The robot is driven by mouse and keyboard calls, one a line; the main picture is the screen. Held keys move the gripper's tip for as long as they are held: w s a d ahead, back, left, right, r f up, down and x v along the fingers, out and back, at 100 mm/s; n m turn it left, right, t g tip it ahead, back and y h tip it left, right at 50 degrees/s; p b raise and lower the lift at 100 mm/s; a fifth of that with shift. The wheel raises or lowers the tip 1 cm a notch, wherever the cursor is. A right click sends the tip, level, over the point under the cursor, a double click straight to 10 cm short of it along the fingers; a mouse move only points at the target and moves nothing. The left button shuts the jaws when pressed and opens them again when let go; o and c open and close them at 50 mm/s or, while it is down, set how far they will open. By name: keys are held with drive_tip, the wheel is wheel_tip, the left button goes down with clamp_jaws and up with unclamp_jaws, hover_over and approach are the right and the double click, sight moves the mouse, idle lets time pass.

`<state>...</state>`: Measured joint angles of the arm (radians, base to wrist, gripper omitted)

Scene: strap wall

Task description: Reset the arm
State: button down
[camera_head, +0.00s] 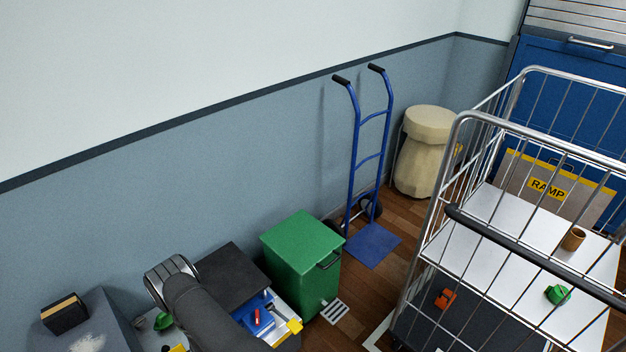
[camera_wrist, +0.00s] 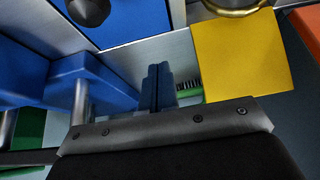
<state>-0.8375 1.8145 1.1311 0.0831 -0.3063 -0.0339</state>
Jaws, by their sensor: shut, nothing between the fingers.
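My gripper (camera_wrist: 158,85) shows in the wrist view, its two narrow dark fingers together with no gap and nothing held. They point toward a pale surface between a blue block (camera_wrist: 92,78) on the left and a yellow panel (camera_wrist: 240,55) on the right. A larger blue panel (camera_wrist: 130,15) with a dark knob lies beyond the fingertips. In the head view my dark grey arm (camera_head: 200,305) is at the lower left, beside a dark-topped unit (camera_head: 222,277). My fingertips cannot be made out there.
An open tray (camera_head: 290,318) with blue, red and yellow items is right of my arm. A green bin (camera_head: 300,255), a blue hand truck (camera_head: 357,150) and a beige sack (camera_head: 425,160) stand along the wall. A wire cage trolley (camera_head: 437,190) fills the right side.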

drive_tip(key=shift+w+a, duration=0.1)
idle(0.3)
drive_tip(key=shift+s+d, duration=0.2)
wheel_tip(320, 180, up, 8)
drive_tip(key=f, duration=0.7)
drive_tip(key=shift+s+d+f, duration=0.25)
drive_tip(key=shift+f, duration=0.15)
drive_tip(key=w+a+r, duration=0.2)
drive_tip(key=w+a, duration=0.5)
wheel_tip(320, 180, up, 11)
drive_tip(key=s+d+f, duration=0.1)
drive_tip(key=d+f, duration=0.3)
drive_tip(key=f, duration=0.2)
drive_tip(key=shift+s, duration=0.25)
